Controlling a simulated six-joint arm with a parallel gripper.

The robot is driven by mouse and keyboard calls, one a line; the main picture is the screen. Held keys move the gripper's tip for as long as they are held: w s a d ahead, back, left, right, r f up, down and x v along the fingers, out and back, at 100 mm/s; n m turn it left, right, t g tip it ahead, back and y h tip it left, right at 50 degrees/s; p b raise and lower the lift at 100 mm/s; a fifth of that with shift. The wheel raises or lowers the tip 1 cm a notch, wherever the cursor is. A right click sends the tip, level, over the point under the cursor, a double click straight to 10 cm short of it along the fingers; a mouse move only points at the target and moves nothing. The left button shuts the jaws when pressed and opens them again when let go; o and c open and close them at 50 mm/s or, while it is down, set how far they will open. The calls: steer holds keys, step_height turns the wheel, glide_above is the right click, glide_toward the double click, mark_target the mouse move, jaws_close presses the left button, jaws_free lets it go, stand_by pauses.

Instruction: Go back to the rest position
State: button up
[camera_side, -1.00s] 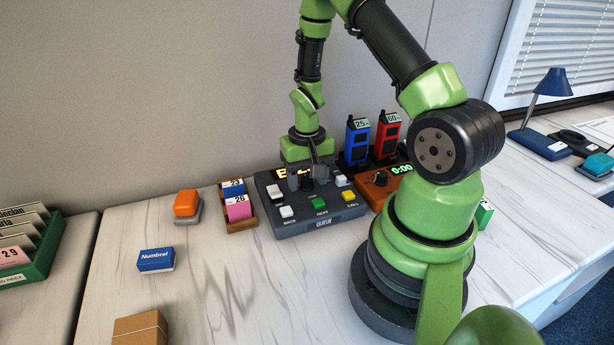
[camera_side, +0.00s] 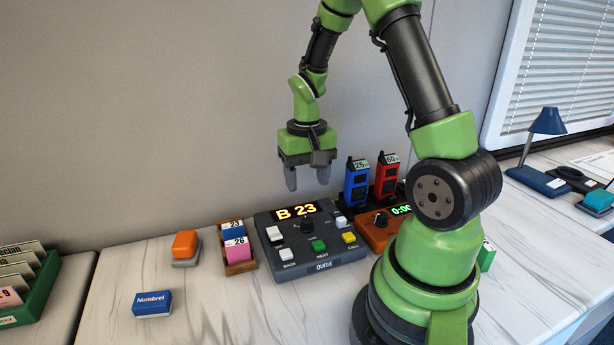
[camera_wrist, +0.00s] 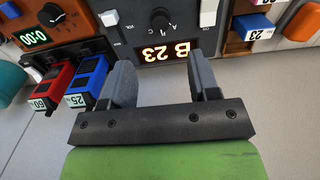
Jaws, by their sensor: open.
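My gripper (camera_side: 307,180) hangs above the back of the queue console, fingers pointing down, open and empty. In the wrist view my gripper (camera_wrist: 160,82) shows its two fingers apart with nothing between them. The dark queue console (camera_side: 325,266) has white, green and yellow buttons and a black knob, and its display (camera_side: 297,211) reads B 23. The display also shows upside down in the wrist view (camera_wrist: 168,52). The gripper is clear of the console.
A wooden tray (camera_side: 240,268) with number cards stands left of the console, beside an orange button (camera_side: 185,245). A blue radio (camera_side: 357,183) and a red radio (camera_side: 387,176) stand right of the gripper. A blue Numbrel box (camera_side: 152,304) lies front left.

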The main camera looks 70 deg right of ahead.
steer(key=s+a+r+n+t, duration=0.2)
steer(key=a+r+t, duration=0.2)
steer(key=a+r, duration=0.7)
steer(key=s+a+r+n+t+y, duration=0.2)
steer(key=s+a+r+n+t, duration=0.1)
steer(key=s+a+r, duration=0.2)
steer(key=shift+s+a+r, duration=0.35)
steer(key=shift+s+r, duration=0.3)
steer(key=shift+s, duration=0.25)
steer(key=shift+c, duration=0.5)
stand_by(1.1)
